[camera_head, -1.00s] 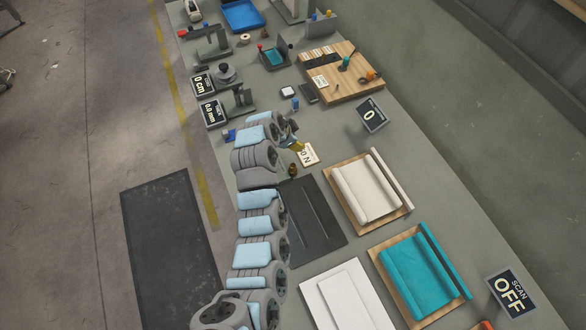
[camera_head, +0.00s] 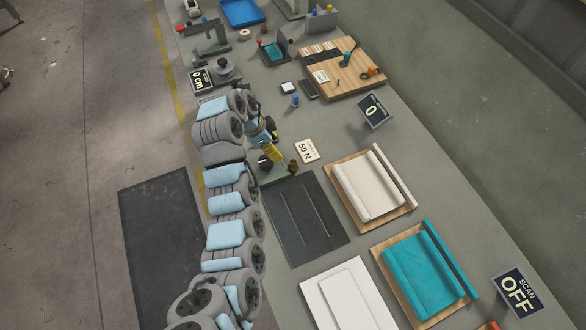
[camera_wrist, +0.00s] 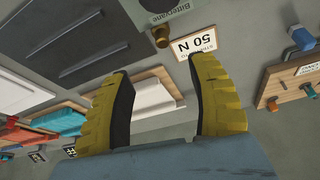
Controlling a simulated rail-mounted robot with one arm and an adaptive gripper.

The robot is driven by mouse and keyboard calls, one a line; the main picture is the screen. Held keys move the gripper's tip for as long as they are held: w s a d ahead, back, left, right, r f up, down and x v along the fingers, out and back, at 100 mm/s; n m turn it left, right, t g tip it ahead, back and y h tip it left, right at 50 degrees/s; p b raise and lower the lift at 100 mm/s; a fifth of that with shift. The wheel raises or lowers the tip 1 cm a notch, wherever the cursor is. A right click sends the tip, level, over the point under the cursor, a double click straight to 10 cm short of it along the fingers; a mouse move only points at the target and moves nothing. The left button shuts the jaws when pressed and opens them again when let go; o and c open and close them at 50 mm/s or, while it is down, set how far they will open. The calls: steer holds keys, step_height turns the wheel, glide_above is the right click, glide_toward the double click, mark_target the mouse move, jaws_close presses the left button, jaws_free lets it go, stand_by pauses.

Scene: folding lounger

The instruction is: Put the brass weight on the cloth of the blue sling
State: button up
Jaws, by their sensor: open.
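The brass weight (camera_head: 293,165) is a small brown-gold piece standing beside the 50 N card (camera_head: 306,151). It also shows in the wrist view (camera_wrist: 161,36), near the top, just beyond the gap between my fingertips. My gripper (camera_head: 272,154) has yellow fingers and is open and empty, close to the weight and to its left in the head view. Its spread fingers (camera_wrist: 163,70) fill the middle of the wrist view. The blue sling (camera_head: 425,275) is a teal cloth on a wooden base at lower right, with nothing on it.
A white board (camera_head: 347,298) is at the front. A wooden board with small tools (camera_head: 345,80) and the 0 display (camera_head: 373,110) stand farther back.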

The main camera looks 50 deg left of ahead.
steer(key=b, duration=0.4)
glide_toward(292, 161)
steer(key=shift+s+d+f, duration=0.15)
steer(key=shift+f, duration=0.75)
steer(key=x, duration=0.4)
steer(key=shift+d+f, duration=0.1)
steer(key=shift+f, duration=0.05)
steer(key=shift+w+d+f+p, duration=0.1)
steer(key=shift+w+f+p, duration=0.15)
steer(key=shift+w+f, duration=0.25)
steer(key=shift+w+d+f+p, duration=0.1)
steer(key=shift+w+f+p, duration=0.2)
steer(key=shift+f, duration=0.35)
steer(key=shift+x, duration=1.3)
jaws_close()
